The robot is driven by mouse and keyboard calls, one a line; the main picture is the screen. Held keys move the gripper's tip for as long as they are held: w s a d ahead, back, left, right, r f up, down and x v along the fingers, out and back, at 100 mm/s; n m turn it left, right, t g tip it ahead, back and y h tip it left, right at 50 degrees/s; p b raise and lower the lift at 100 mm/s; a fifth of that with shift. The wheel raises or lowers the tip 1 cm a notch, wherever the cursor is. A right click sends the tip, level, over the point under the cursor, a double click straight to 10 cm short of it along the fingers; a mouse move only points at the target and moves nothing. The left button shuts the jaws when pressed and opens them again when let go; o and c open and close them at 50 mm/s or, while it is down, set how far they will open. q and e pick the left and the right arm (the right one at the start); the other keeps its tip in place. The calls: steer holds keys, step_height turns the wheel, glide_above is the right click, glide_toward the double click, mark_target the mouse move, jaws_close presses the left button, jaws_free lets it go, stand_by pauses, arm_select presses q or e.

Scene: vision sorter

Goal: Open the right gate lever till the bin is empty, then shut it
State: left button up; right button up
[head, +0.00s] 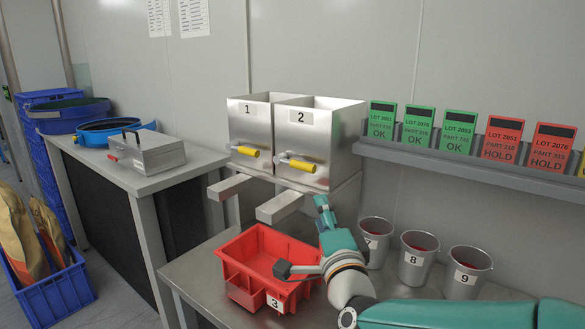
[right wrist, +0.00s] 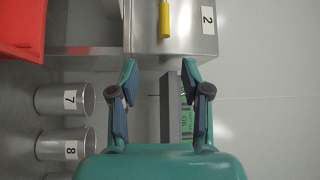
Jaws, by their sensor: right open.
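The steel bin marked 2 (head: 322,130) stands right of the bin marked 1 (head: 249,121). The right gate lever, a yellow handle (head: 300,166), lies roughly level across its front. It also shows at the top of the right wrist view (right wrist: 164,18). The inside of the bin cannot be made out. Below its chute (head: 279,206) stands a red tray marked 3 (head: 253,247), with no parts visible in it. My right gripper (head: 321,201) is below and right of the lever, apart from it. In the right wrist view its fingers (right wrist: 160,80) are spread and empty. My left gripper is out of view.
Metal cups, including 8 (head: 418,256) and 9 (head: 467,272), stand right of the tray. A wall shelf (head: 470,164) with green and red lot cards runs right of bin 2. A side bench (head: 122,175) at left carries a metal box (head: 147,152).

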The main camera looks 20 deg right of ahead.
mark_target(304, 170)
steer(key=w+r+p, duration=0.1)
steer(key=w, duration=0.4)
steer(key=w+d+p, duration=0.1)
steer(key=w+p, duration=0.1)
steer(key=w, duration=0.4)
steer(key=w+r+p, duration=0.1)
steer(key=w, duration=0.4)
steer(key=shift+w+d+r+p, duration=0.25)
steer(key=shift+d+r+p, duration=0.1)
steer(key=shift+d+p, duration=0.05)
jaws_close()
steer(key=shift+a, duration=0.1)
